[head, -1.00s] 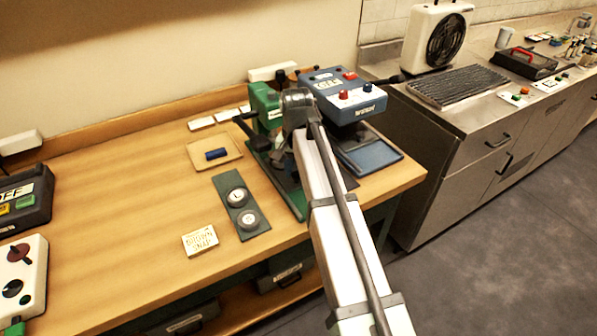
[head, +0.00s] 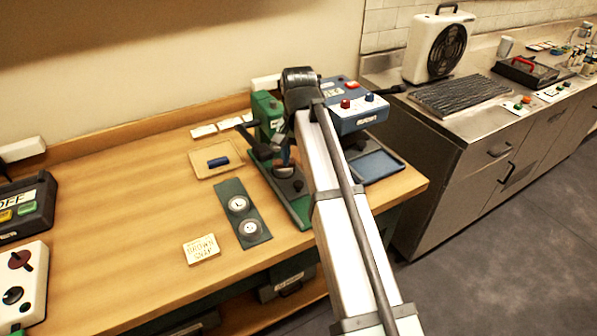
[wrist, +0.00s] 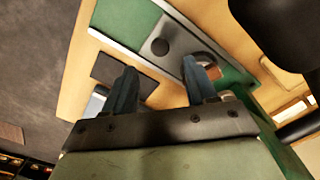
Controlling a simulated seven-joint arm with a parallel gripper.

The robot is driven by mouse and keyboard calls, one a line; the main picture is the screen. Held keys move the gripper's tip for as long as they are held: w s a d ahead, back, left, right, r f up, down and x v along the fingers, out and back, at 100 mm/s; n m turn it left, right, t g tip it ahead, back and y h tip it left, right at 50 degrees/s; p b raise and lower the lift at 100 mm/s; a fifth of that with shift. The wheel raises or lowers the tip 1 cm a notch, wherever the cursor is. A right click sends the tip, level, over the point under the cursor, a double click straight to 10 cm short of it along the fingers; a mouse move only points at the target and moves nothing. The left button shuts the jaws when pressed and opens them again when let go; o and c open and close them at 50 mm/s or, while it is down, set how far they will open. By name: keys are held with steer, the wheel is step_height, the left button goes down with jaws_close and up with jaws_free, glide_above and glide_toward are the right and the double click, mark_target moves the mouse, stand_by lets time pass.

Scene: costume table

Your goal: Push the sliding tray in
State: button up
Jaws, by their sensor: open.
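The sliding tray appears to be the grey metal slide (wrist: 128,25) on the green base of the press, with a dark round knob (wrist: 160,46) on it. A round die with a reddish-brown part (wrist: 207,65) lies beside the knob. In the head view the green press (head: 268,110) stands at the right of the wooden table, and the slide's knob (head: 298,185) shows near its front. My gripper (wrist: 159,63) is open and empty, its two fingers pointing toward the slide, with the knob just beyond the gap. Contact cannot be told. In the head view my arm hides the gripper.
A blue control box (head: 350,110) and a blue tray (head: 375,166) stand right of the press. A green plate with two round discs (head: 243,215), a tan tray with a blue block (head: 218,161) and a note card (head: 201,249) lie left.

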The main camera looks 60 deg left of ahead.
step_height(320, 180, up, 7)
steer(key=shift+f, duration=0.15)
steer(key=shift+w, duration=0.1)
stand_by(0.3)
steer(key=w+d+m, duration=0.1)
steer(key=w+d, duration=0.2)
steer(key=w, duration=0.2)
steer(key=m+g+y, duration=0.3)
steer(key=m, duration=1.4)
glide_toward(299, 183)
steer(key=x, duration=0.8)
steer(key=shift+f, duration=0.15)
